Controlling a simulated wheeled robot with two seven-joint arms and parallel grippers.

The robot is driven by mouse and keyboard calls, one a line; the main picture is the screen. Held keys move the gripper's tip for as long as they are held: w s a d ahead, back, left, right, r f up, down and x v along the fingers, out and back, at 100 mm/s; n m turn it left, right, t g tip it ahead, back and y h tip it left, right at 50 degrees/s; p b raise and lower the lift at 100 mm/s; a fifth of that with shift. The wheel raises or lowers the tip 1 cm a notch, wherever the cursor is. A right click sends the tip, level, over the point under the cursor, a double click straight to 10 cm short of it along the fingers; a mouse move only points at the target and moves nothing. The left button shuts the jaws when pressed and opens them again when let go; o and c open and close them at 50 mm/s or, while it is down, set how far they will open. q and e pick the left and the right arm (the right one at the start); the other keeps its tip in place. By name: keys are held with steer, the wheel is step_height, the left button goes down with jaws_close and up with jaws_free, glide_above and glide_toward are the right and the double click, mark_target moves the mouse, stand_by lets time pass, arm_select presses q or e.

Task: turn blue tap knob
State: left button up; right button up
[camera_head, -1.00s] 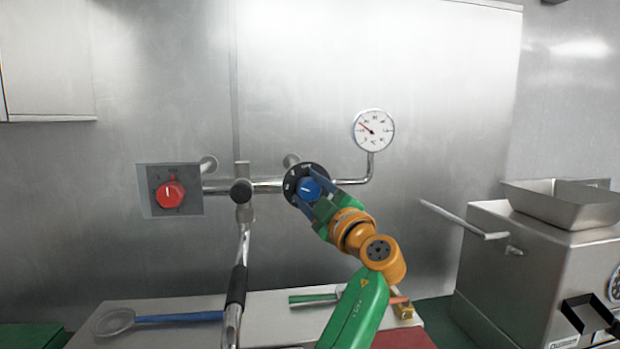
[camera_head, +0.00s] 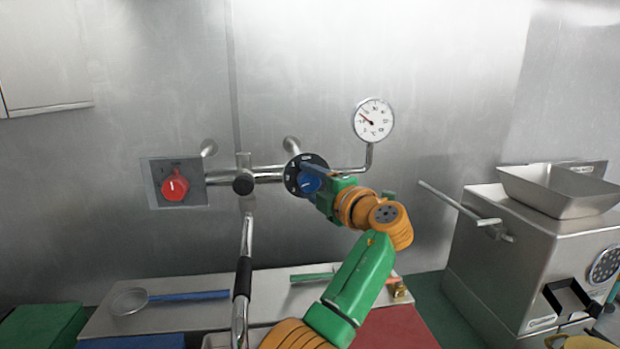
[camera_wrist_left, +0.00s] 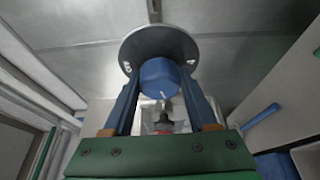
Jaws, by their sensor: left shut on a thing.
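The blue tap knob (camera_head: 309,183) sits on a round dark dial plate (camera_head: 292,176) on the wall pipe, and it also shows in the left wrist view (camera_wrist_left: 160,78). My left gripper (camera_head: 316,178) is at the knob, its arm coming up from below. In the left wrist view its two blue fingers (camera_wrist_left: 162,90) stand on either side of the knob and are shut on it. The fingers partly cover the knob in the head view. My right gripper is not in view.
A red knob (camera_head: 174,185) is on a square plate at the left. A pressure gauge (camera_head: 373,120) stands above right of the blue knob. A steel grinder (camera_head: 540,245) is at the right. A ladle (camera_head: 130,301) lies on the counter below.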

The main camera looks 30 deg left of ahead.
mark_target(314, 185)
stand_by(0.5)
arm_select(q)
steer(key=o, duration=1.4)
steer(key=shift+w, duration=0.1)
steer(key=shift+c, duration=0.2)
steer(key=shift+d, duration=0.1)
steer(key=b+v, duration=0.4)
steer(key=v, duration=0.2)
steer(key=shift+d+f, duration=0.1)
steer(key=shift+f, duration=0.05)
steer(key=shift+s+d+r, duration=0.2)
steer(key=shift+s+d, duration=0.05)
steer(key=shift+s, duration=0.05)
steer(key=shift+f, duration=0.1)
